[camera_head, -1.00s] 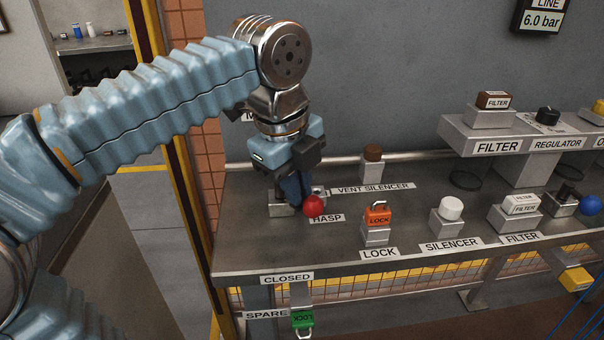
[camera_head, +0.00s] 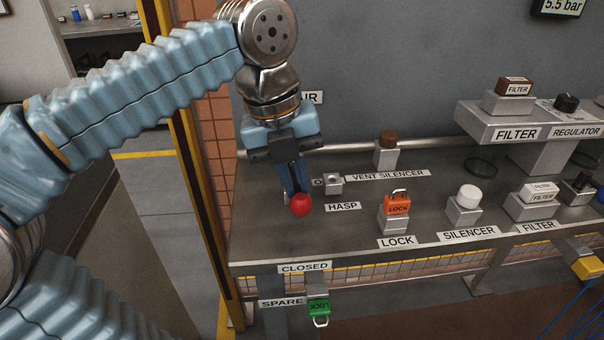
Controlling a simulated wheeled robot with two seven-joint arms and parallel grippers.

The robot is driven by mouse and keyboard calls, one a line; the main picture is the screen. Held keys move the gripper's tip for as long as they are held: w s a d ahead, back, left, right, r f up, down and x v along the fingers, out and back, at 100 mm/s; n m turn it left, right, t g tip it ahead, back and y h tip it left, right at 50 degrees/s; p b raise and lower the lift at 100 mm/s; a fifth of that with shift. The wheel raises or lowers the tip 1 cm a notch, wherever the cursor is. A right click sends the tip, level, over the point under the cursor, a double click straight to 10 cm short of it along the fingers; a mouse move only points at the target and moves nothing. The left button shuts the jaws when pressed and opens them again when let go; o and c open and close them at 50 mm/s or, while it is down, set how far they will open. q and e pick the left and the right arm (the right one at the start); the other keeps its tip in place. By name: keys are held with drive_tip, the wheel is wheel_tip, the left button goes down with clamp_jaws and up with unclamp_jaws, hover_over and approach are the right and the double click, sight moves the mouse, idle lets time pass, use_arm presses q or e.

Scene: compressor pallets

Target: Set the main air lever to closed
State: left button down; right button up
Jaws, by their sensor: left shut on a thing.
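The main air lever shows its red ball knob (camera_head: 300,205) above the left part of the bench. My left gripper (camera_head: 292,183) points down and is shut on the lever, just behind the knob. The fingers hide most of the lever's shaft and its pivot. The CLOSED label (camera_head: 305,267) is on the bench's front edge, nearer than the knob. A label ending in "UR" or "IR" (camera_head: 312,97) on the wall is partly hidden by my left arm. My right gripper is not in view.
On the bench (camera_head: 260,240), a small metal block (camera_head: 333,184) stands close right of the gripper, by the HASP label. An orange lock (camera_head: 397,203), a white silencer (camera_head: 469,194) and a brown-topped vent silencer (camera_head: 387,143) stand farther right. A green lock (camera_head: 318,308) hangs below the edge.

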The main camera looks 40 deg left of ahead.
use_arm(q)
drive_tip(key=shift+s+d+f, duration=0.1)
drive_tip(key=shift+s, duration=0.05)
drive_tip(key=c, duration=1.2)
unclamp_jaws()
drive_tip(key=r, duration=0.4)
drive_tip(key=s+a+r+p, duration=0.1)
drive_tip(key=r, duration=0.4)
drive_tip(key=a+r+p, duration=0.1)
drive_tip(key=r, duration=0.3)
drive_tip(key=shift+s+r, duration=0.35)
drive_tip(key=shift+s, duration=0.05)
